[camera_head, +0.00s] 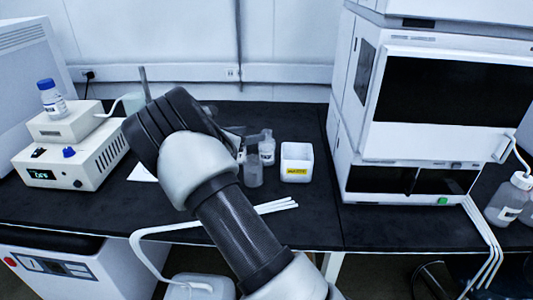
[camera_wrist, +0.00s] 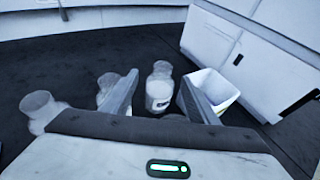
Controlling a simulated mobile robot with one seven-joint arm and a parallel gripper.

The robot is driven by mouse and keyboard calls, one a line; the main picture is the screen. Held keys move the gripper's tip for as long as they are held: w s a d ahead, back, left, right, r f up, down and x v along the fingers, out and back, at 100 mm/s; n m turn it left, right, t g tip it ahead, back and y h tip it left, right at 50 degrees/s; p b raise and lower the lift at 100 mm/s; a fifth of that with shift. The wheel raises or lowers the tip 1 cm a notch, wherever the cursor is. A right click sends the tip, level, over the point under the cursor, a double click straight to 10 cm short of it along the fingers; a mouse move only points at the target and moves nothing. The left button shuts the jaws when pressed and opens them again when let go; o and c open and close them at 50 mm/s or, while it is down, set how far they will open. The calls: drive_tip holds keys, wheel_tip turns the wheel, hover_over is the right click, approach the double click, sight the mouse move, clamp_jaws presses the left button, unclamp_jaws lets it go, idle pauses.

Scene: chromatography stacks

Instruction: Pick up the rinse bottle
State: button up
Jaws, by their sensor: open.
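No label can be read well enough to show which bottle is the rinse bottle. In the wrist view, a clear bottle with a white label (camera_wrist: 159,90) stands upright between and beyond the fingers of my gripper (camera_wrist: 158,80). The gripper is open, with nothing held. A second clear bottle (camera_wrist: 106,84) is partly hidden behind the left finger. A third clear vessel (camera_wrist: 40,108) stands at the left. In the head view, a labelled bottle (camera_head: 267,148) and a greyish bottle (camera_head: 253,172) stand beside my gripper, which is mostly hidden behind my arm.
A white bin with a yellow label (camera_head: 297,165) stands right of the bottles. A tall chromatography stack (camera_head: 420,150) is at the right, with more bottles (camera_head: 507,200) beyond it. A blue-capped bottle (camera_head: 51,98) sits on a white device (camera_head: 70,160) at left. White tubes (camera_head: 275,207) lie near the front edge.

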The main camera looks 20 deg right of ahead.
sight(267, 132)
drive_tip(key=x, duration=0.4)
drive_tip(key=shift+w+d+f, duration=0.1)
drive_tip(key=shift+w+d, duration=0.05)
drive_tip(key=shift+d, duration=0.15)
drive_tip(key=b+x, duration=0.1)
drive_tip(key=x, duration=0.4)
drive_tip(key=shift+s+d+f+b, duration=0.2)
drive_tip(key=shift+s+d+b, duration=0.05)
drive_tip(key=shift+b, duration=0.1)
drive_tip(key=shift+r, duration=0.1)
clamp_jaws()
